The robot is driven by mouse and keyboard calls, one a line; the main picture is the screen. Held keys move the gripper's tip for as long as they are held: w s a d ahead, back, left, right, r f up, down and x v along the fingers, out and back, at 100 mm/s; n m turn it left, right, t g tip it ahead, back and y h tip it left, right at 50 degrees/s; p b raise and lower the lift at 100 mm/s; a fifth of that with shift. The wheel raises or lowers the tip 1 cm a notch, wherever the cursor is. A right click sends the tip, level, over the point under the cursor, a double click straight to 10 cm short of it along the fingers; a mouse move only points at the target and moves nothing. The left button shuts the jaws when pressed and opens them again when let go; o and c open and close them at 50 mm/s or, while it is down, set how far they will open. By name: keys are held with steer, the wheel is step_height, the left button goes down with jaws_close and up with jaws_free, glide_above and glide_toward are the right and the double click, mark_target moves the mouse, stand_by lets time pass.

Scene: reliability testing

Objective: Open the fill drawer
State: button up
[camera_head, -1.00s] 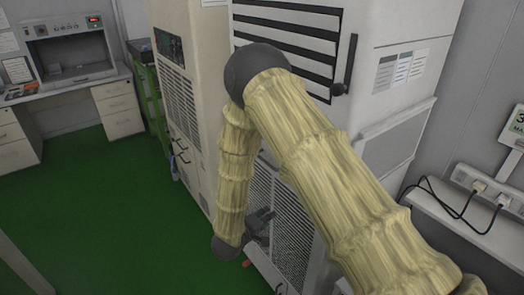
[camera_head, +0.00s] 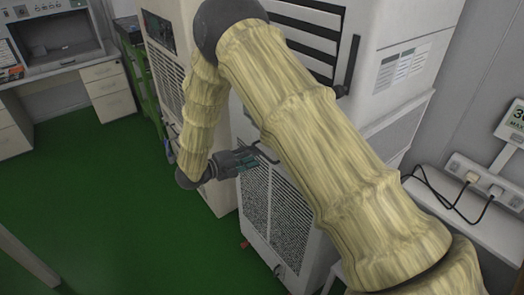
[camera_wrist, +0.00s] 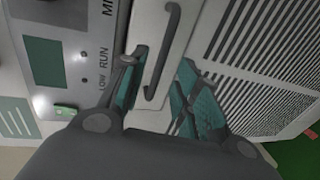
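The fill drawer shows in the wrist view as a narrow white front (camera_wrist: 146,30) with a dark bar handle (camera_wrist: 174,22). It looks closed. The handle also shows in the head view (camera_head: 266,153), low on the white machine. My gripper (camera_head: 252,159) is right beside it there. In the wrist view my gripper (camera_wrist: 162,68) is open, with one teal-padded finger on each side of the handle's lower part. I cannot tell whether either finger touches it. My wrist hides what lies below.
A vented panel (camera_wrist: 265,65) lies right of the drawer, and a panel marked RUN and LOW (camera_wrist: 80,65) lies left. My upper arm covers much of the white machine (camera_head: 395,25). Green floor (camera_head: 100,200) is clear at left. A shelf with plugged cables (camera_head: 485,195) stands at right.

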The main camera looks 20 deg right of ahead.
steer(key=shift+p+x, duration=0.75)
steer(key=shift+x, duration=1.75)
jaws_close()
